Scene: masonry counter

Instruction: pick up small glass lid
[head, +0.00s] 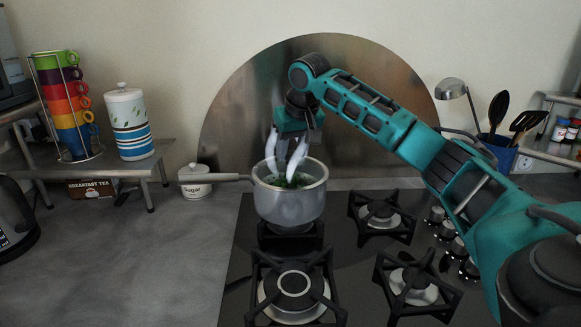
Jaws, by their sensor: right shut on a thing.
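A steel saucepan (290,205) with a long handle to the left stands on the back left burner of the hob. Green food shows in its mouth. The small glass lid (308,181) is hard to make out; it seems to be a clear layer at the pot's mouth, with the green showing through. My right gripper (286,177) reaches down from above, its pale fingers at the middle of the pot's mouth, shut on the lid. The fingertips and the lid's knob are not clear. My left gripper is not in view.
A white sugar jar (195,183) stands behind the pan handle. A cup rack (70,105) and a striped canister (128,123) stand on the left shelf.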

